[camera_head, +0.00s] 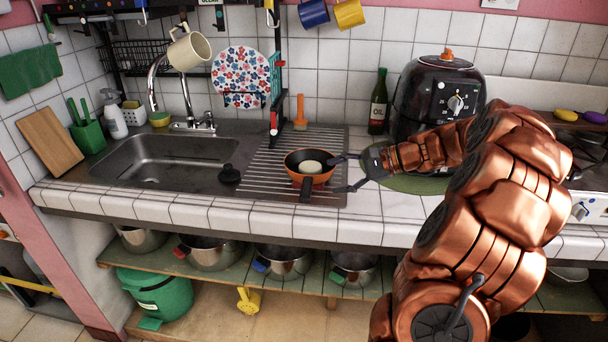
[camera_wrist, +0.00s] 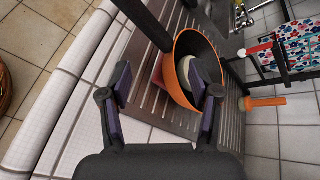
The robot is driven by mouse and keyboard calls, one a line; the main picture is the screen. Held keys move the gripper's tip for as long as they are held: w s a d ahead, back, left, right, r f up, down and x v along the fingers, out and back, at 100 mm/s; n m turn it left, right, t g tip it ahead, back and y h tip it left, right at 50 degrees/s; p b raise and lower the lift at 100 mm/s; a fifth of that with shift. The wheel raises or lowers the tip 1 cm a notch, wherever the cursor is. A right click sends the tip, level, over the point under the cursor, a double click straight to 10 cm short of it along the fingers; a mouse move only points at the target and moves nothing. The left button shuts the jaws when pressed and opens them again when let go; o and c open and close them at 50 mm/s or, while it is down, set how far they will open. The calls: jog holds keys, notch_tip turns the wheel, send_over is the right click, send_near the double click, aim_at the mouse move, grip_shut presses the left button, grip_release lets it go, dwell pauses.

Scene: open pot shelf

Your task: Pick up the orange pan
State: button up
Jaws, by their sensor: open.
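The orange pan (camera_head: 322,177) sits on the ribbed drainboard right of the sink, with its black handle (camera_head: 306,190) pointing toward the counter's front edge. A pale round thing (camera_head: 311,167) lies inside it. In the wrist view the pan (camera_wrist: 177,48) is ahead of my gripper, its handle (camera_wrist: 146,22) running to the upper left. My gripper (camera_head: 346,173) is at the pan's right side, open. In the wrist view its two fingers (camera_wrist: 160,97) are spread and empty, with the right fingertip overlapping the pan's near rim; I cannot tell whether they touch.
The sink (camera_head: 165,162) with a black plug (camera_head: 229,174) is to the left. A dark rack post (camera_head: 276,95) and an orange-handled brush (camera_head: 300,112) stand behind the pan. A bottle (camera_head: 378,102) and an air fryer (camera_head: 437,95) are behind my gripper. The counter's front edge is close.

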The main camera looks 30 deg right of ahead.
aim_at(314, 176)
jog(key=shift+w+d+f, duration=0.1)
jog(key=shift+w+d, duration=0.1)
jog(key=shift+d, duration=0.15)
jog(key=shift+x, duration=1.5)
jog(key=shift+w+d+p+x, duration=0.1)
jog(key=shift+w+p+x, duration=0.1)
jog(key=shift+x, duration=0.6)
jog(key=shift+w+d+p+x, duration=0.1)
jog(key=shift+p+x, duration=0.15)
jog(key=shift+x, duration=0.5)
jog(key=shift+w+d+p+x, duration=0.1)
jog(key=shift+d+p+x, duration=0.1)
jog(key=shift+x, duration=0.6)
grip_shut()
jog(key=shift+a, duration=0.1)
